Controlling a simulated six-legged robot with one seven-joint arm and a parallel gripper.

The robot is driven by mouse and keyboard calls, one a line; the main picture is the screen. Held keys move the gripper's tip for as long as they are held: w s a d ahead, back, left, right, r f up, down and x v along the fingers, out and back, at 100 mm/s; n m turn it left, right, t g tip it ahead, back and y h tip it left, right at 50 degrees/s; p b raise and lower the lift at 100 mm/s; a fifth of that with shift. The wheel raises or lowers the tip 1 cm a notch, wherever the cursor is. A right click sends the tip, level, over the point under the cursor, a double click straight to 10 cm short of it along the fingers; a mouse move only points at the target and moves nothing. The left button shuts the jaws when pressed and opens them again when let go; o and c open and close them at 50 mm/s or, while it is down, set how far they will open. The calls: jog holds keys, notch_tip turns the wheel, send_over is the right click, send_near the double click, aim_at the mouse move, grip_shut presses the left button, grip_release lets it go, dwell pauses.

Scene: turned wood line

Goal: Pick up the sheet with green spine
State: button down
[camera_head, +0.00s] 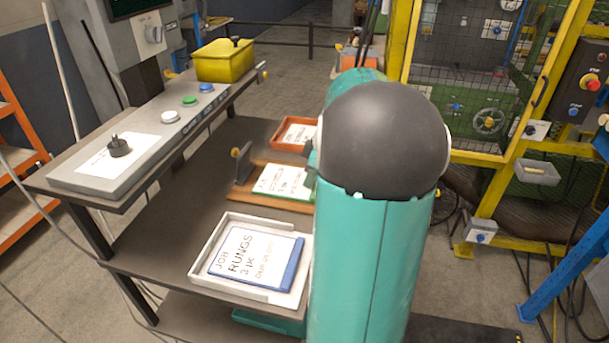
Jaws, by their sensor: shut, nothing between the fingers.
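The sheet with green spine (283,180) is white with dark lettering and lies flat on a brown wooden holder (245,188) in the middle of the workbench. Its green edge shows at its right, beside my arm. My large teal arm with a dark rounded joint stands in front and hides the area right of the sheet. My gripper does not show; the arm hides whatever is behind it.
A sheet with blue spine (247,254) lies in a white tray (207,254) nearer me. Another sheet (298,134) lies in an orange-red tray (279,134) farther back. A raised shelf (70,176) with a yellow bin (224,62) runs along the left.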

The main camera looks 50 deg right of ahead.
jog(key=shift+w, duration=0.15)
jog(key=s+d, duration=0.4)
jog(key=s, duration=0.5)
jog(key=shift+d, duration=0.3)
